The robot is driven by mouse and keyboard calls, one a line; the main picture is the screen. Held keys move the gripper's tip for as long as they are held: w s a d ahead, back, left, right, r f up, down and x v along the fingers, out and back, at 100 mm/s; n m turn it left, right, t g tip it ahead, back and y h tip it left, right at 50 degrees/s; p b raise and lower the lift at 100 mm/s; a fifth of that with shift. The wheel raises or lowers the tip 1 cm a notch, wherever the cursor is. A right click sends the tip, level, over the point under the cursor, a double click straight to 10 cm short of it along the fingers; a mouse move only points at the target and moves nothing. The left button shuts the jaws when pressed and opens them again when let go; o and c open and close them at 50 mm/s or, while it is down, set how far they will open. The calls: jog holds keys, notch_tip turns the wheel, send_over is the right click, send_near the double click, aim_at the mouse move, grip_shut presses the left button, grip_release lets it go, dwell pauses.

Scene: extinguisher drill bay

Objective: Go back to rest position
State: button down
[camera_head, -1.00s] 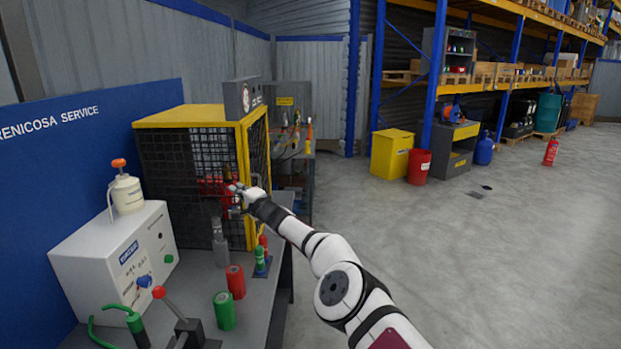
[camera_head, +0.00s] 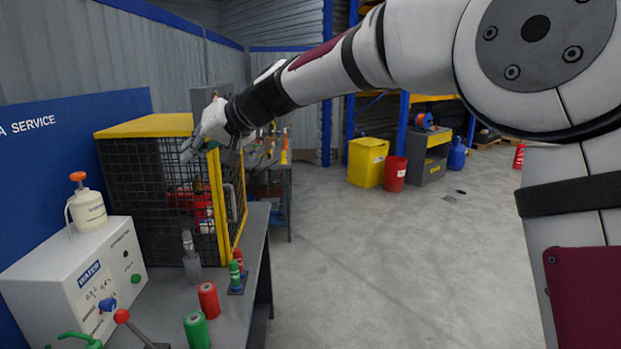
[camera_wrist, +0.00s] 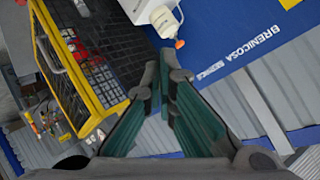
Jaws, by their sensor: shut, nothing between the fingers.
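My gripper (camera_head: 190,149) is raised beside the upper front edge of the yellow-framed mesh cage (camera_head: 147,125). In the wrist view my gripper (camera_wrist: 172,75) has its green-padded fingers close together at the tips, with nothing between them. The cage also shows in the wrist view (camera_wrist: 58,75), to the left of the fingers. A red object (camera_head: 183,198) is inside the cage behind the mesh. My arm reaches across the upper right of the head view.
The bench holds a white water unit (camera_head: 75,275) with a white bottle (camera_head: 88,210) on top, a red cylinder (camera_head: 209,300) and a green cylinder (camera_head: 197,331). A yellow bin (camera_head: 366,162) and a red bin (camera_head: 395,174) stand beyond. The floor between is clear.

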jog(key=s+d+f+m+t+h, duration=0.1)
jog(key=s+d+h, duration=0.1)
jog(key=s+d, duration=0.5)
jog(key=s+d+f+h+b, duration=0.1)
jog(key=s+d+f+h, duration=0.2)
jog(key=d, duration=0.8)
jog(key=s+d+m+t+h, duration=0.1)
jog(key=s+d+h, duration=0.1)
jog(key=s+d, duration=0.55)
jog(key=s+d+f+m+h, duration=0.1)
jog(key=s+d+f+h, duration=0.1)
jog(key=s+d+f, duration=0.2)
jog(key=s+d+f+m+g+h+b, duration=0.1)
jog(key=s+d+f+m+h, duration=0.1)
jog(key=s+d+f, duration=0.3)
jog(key=s+d, duration=0.4)
jog(key=d, duration=0.3)
jog(key=shift+d+f, duration=0.15)
jog(key=shift+d, duration=0.1)
